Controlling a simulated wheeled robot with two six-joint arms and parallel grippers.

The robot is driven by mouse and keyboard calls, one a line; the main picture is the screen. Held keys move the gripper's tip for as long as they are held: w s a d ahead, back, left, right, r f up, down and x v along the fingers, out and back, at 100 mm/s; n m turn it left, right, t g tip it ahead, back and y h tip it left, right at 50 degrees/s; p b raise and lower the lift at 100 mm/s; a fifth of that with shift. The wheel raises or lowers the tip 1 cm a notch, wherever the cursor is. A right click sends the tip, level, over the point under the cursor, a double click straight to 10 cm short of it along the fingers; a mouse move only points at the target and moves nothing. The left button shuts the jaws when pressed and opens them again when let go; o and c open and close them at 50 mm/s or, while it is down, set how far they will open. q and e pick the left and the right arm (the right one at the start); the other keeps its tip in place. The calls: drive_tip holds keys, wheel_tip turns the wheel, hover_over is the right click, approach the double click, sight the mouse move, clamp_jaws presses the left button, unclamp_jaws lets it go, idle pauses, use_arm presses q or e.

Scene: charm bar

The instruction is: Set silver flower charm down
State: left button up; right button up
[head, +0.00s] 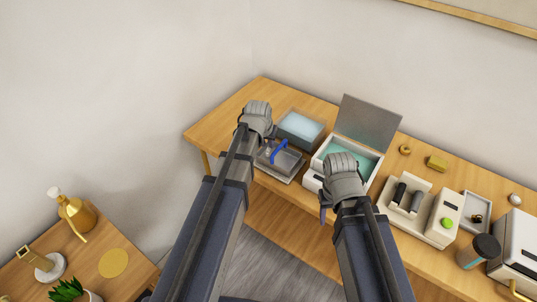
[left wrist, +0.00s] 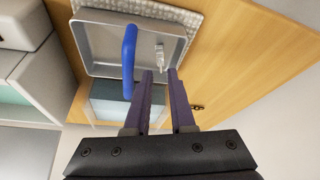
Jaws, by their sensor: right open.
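A small silver charm (left wrist: 160,57) shows in the left wrist view over the shallow metal tray (left wrist: 95,48), just past my left fingertips. Its flower shape is too small to make out. My left gripper (left wrist: 160,73) has its fingers apart, with a gap around the charm's near end. In the head view my left gripper (head: 257,115) is at the left end of the table, beside the tray (head: 281,164). My right gripper (head: 342,172) is open in front of the white box; its fingertips are mostly hidden.
A blue arched handle (left wrist: 129,55) stands at the tray, close to my left fingers. An open white box (head: 372,160) with a raised grey lid is to the right. A grey, glass-topped box (head: 300,126) stands behind the tray. Dark stands (head: 407,196) and a cup (head: 479,252) are further right.

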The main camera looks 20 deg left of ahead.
sight(268, 149)
use_arm(q)
drive_tip(key=shift+s+b+x, duration=0.1)
drive_tip(key=shift+b+x, duration=1.2)
drive_tip(key=shift+s+b+x, duration=0.15)
drive_tip(key=shift+b+x, duration=1.1)
drive_tip(key=shift+x, duration=0.1)
clamp_jaws()
